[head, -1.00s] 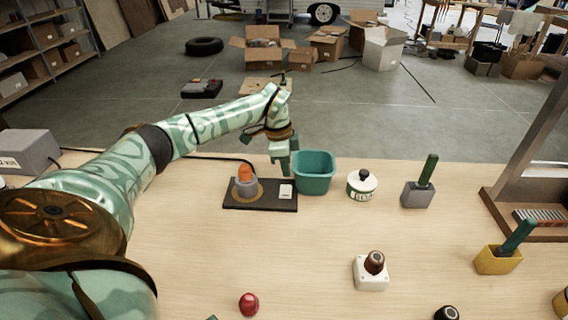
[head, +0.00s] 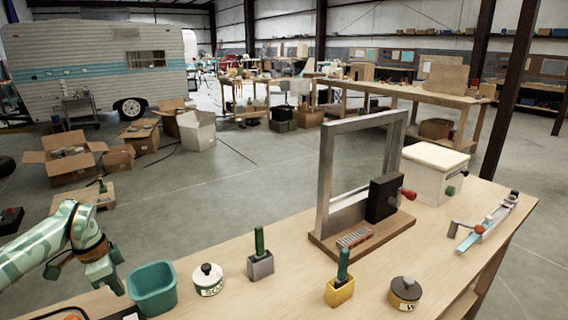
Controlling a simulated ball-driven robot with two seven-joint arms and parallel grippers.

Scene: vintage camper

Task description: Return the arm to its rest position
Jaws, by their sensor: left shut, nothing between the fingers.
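My left arm comes in from the left in mint green with a pale pattern. Its gripper (head: 112,284) points down over the left part of the workbench (head: 225,308), just left of a teal bin (head: 153,287). The fingers are shut with nothing held. I cannot tell if the gripper touches the bin's rim. My right gripper is not in view.
Right of the bin stand a white lidded pot (head: 208,282), a grey block with a green handle (head: 260,262), a yellow block (head: 339,291) and a yellow-and-dark pot (head: 404,292). A metal frame (head: 325,185) and a white box (head: 433,170) stand behind.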

